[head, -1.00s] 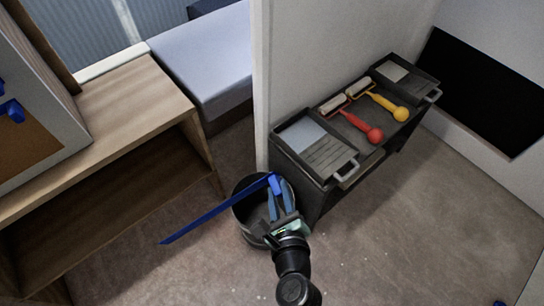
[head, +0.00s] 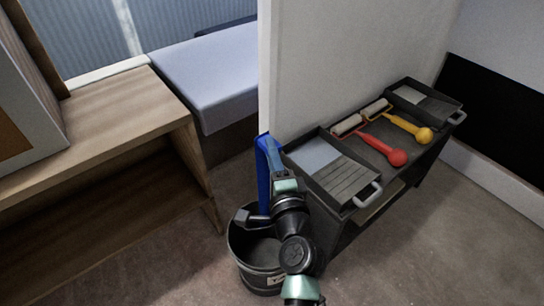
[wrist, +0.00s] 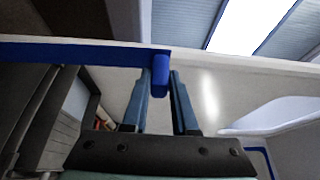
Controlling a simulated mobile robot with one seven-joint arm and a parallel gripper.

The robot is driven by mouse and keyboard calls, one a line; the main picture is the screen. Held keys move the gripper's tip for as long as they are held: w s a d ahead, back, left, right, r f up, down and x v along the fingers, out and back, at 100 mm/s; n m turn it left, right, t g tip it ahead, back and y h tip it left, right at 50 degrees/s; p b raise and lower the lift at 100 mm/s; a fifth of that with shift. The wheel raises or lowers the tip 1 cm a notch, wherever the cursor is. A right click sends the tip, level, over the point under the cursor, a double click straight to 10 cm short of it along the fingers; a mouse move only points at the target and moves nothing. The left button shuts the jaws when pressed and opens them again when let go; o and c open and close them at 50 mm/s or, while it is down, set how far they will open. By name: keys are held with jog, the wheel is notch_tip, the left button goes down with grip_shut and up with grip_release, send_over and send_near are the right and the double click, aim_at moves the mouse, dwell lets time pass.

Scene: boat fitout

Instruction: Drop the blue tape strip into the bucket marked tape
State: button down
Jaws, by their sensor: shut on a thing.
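The blue tape strip (head: 263,180) is in my gripper (head: 272,152), beside the end of the white partition and above the bucket's far rim. In the head view it looks upright, partly hidden by my gripper. In the wrist view the blue strip (wrist: 75,53) runs across the fingertips, and its thick tab (wrist: 161,76) sits between the fingers of my gripper (wrist: 160,85). The dark round bucket (head: 240,262) stands on the floor below, partly covered by my arm. Its pale label is too small and covered to read fully.
A dark trolley (head: 340,232) stands right of the bucket, with a roller tray (head: 330,170) and red and yellow rollers on top. A wooden shelf unit (head: 110,130) is at left. The white partition (head: 345,60) rises behind the bucket. Floor at front left is clear.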

notch_tip(320, 180, down, 30)
jog(key=b, duration=2.7)
jog(key=shift+r, duration=0.2)
grip_release()
jog(key=shift+s, duration=0.1)
jog(key=s+d, duration=0.1)
jog(key=s, duration=0.6)
jog(key=shift+s+d+b, duration=0.15)
jog(key=shift+d+b, duration=0.05)
jog(key=shift+b, duration=0.15)
